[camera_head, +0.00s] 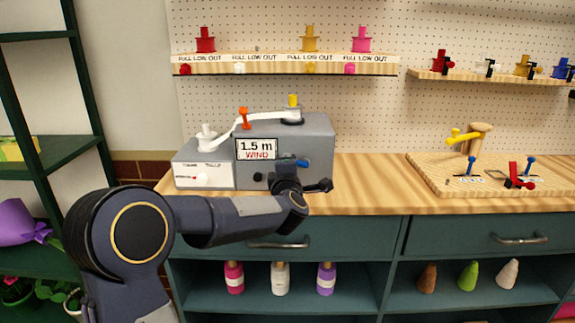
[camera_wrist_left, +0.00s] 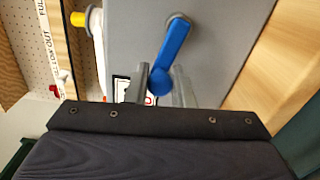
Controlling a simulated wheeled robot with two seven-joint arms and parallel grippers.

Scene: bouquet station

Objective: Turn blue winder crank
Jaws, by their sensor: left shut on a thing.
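The blue winder crank (camera_head: 302,162) is on the front of the grey winder box (camera_head: 318,137), right of a display reading "1.5 m WIND" (camera_head: 256,149). In the left wrist view the crank (camera_wrist_left: 176,42) shows as a blue arm with a round knob end. My left gripper (camera_head: 290,172) reaches the box front from the lower left. In the wrist view its fingers (camera_wrist_left: 164,88) are shut on the crank's knob end, one on each side. The gripper partly hides the crank in the head view. My right gripper is not in view.
A white ribbon (camera_head: 262,122) runs from a white spool (camera_head: 207,140) past an orange post (camera_head: 244,118) to a yellow-topped spool (camera_head: 293,108). The wooden counter (camera_head: 370,183) is clear between the winder and a pegged board (camera_head: 430,176) at right.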

